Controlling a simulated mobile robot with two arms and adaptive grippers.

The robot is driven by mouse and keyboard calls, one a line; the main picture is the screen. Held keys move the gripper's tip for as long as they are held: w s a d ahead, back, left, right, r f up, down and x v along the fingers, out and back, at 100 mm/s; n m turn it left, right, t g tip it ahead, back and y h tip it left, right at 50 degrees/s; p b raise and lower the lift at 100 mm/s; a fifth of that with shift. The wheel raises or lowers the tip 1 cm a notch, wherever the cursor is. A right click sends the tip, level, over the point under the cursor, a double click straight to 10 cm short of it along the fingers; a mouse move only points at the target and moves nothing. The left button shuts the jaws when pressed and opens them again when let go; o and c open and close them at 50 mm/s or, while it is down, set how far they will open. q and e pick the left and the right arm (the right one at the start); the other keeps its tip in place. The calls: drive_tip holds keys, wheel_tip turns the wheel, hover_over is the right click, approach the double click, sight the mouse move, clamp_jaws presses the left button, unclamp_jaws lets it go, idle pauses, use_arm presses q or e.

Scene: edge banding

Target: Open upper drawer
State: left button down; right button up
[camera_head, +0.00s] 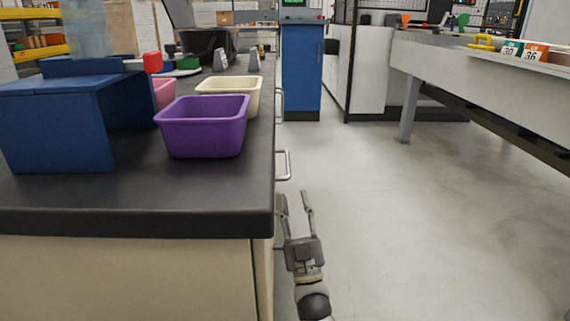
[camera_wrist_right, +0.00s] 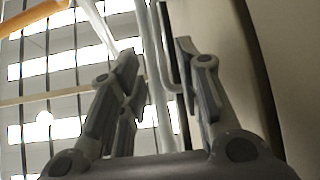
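The black-topped cabinet (camera_head: 140,212) fills the left of the head view, and its drawer fronts face right, almost edge-on. A metal handle (camera_head: 284,165) sticks out from that side just under the top, and a second handle (camera_head: 280,105) shows farther back. My right gripper (camera_head: 294,194) is beside the cabinet's near corner, in front of the nearer handle, with fingers apart and pointing forward. In the right wrist view, a curved metal handle (camera_wrist_right: 171,60) appears between the open fingers (camera_wrist_right: 155,50); contact cannot be told. My left gripper is not in view.
On the worktop are a purple bin (camera_head: 202,128), a cream bin (camera_head: 245,88) and a blue box (camera_head: 55,125). A blue cabinet (camera_head: 302,70) stands at the back. A grey bench (camera_head: 480,75) is on the right. The floor (camera_head: 400,220) between is clear.

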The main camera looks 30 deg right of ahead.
sight(288, 161)
drive_tip(key=b+x, duration=0.2)
drive_tip(key=x, duration=0.8)
drive_tip(key=shift+f, duration=0.1)
clamp_jaws()
